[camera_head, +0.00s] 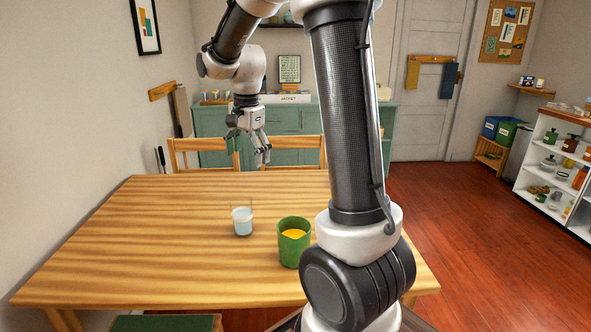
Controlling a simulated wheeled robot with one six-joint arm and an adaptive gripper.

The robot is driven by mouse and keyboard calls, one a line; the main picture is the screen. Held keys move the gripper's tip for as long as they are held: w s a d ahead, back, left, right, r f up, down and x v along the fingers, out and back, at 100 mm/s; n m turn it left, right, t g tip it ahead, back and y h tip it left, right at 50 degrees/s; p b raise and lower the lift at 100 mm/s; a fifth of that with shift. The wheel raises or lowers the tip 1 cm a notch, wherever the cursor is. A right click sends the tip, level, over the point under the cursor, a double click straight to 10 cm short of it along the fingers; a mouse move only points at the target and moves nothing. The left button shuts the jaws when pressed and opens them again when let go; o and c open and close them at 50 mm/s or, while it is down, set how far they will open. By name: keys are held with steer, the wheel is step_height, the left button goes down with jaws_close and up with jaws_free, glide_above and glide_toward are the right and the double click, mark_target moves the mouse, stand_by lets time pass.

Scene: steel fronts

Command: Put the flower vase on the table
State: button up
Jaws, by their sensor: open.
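The wooden table (150,235) fills the lower left and middle. On it stand a clear glass (242,221) with pale blue liquid and a green cup (291,252) with something orange inside. I cannot make out a flower vase with flowers in this view. My gripper (249,150) hangs above the far side of the table, pointing down, open, with nothing seen between its fingers. My own arm covers the right part of the table and whatever is behind it.
Two wooden chairs (295,150) stand at the table's far side, before a green cabinet (213,122) with small things on top. A white shelf (540,168) with bottles and jars is at the right. The red floor (460,230) right of the table is clear.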

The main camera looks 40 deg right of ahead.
steer(key=s+r+n+t, duration=0.1)
steer(key=s+r+n, duration=0.1)
steer(key=s+n, duration=0.5)
steer(key=s+r+n+t, duration=0.2)
steer(key=s+n, duration=0.5)
steer(key=s, duration=1.1)
steer(key=shift+s+a+r+n, duration=0.15)
steer(key=shift+a+r+n, duration=0.25)
steer(key=shift+r, duration=0.25)
